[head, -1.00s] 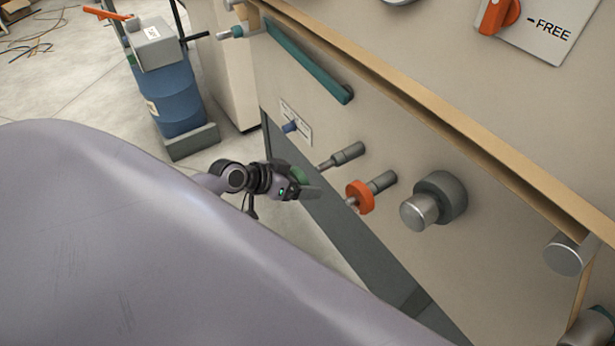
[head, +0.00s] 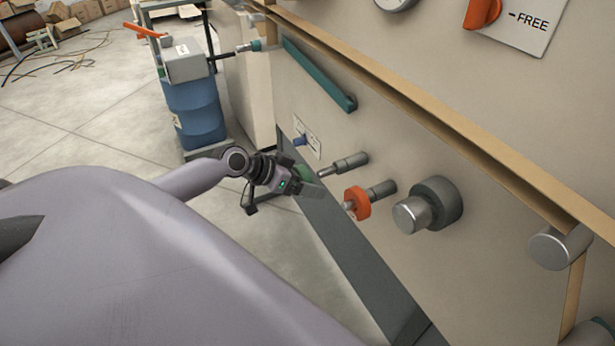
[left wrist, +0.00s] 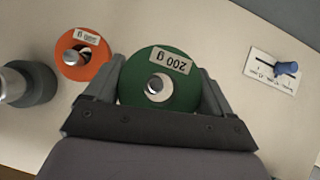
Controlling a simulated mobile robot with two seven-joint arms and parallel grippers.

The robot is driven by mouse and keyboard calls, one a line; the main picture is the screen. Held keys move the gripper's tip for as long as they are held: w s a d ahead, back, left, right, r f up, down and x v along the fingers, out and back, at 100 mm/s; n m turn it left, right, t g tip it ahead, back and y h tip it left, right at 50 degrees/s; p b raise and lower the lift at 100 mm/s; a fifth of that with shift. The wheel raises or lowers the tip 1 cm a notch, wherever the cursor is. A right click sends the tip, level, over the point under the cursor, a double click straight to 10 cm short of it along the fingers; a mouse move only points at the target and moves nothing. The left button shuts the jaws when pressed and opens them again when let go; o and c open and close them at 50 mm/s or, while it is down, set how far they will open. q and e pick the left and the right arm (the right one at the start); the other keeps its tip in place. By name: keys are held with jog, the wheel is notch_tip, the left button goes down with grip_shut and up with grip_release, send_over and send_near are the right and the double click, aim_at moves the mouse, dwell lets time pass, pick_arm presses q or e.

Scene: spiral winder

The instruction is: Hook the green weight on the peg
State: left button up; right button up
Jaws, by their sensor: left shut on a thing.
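The green weight (left wrist: 185,93), a disc labelled 200 g with a centre hole, sits between the fingers of my left gripper (left wrist: 160,92), which is shut on it. In the head view, the green weight (head: 305,174) is mostly hidden by my left gripper (head: 312,190). The peg (head: 349,162), a grey stub with a thin metal rod, sticks out of the panel beside it. In the left wrist view, the peg's round silver end (left wrist: 157,86) shows through the hole. I cannot tell whether the weight is around the rod or just before its tip. My right gripper is not in view.
An orange weight (head: 357,203) hangs on the neighbouring peg (head: 383,188), close to my left gripper. A large grey knob (head: 437,202) is to its right. A small blue knob (head: 300,140) is on the other side. A blue drum (head: 194,112) stands behind on the floor.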

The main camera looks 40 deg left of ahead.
aim_at(334, 172)
pick_arm(q)
jog(key=shift+w+d+b, duration=0.2)
jog(key=shift+w+d, duration=0.05)
jog(key=shift+w, duration=0.4)
jog(key=shift+w+d+b, duration=0.15)
jog(key=shift+w+d, duration=0.1)
jog(key=shift+w, duration=0.4)
jog(key=shift+w+d+b, duration=0.2)
jog(key=shift+w+d, duration=0.05)
jog(key=shift+w, duration=0.4)
jog(key=shift+w+d+b, duration=0.35)
jog(key=shift+w, duration=0.4)
jog(key=shift+w+d+b, duration=0.3)
jog(key=shift+w, duration=0.45)
jog(key=shift+w+f, duration=0.15)
jog(key=o, duration=1.9)
jog(key=shift+c, duration=0.2)
jog(key=p+v, duration=0.1)
jog(key=v, duration=0.6)
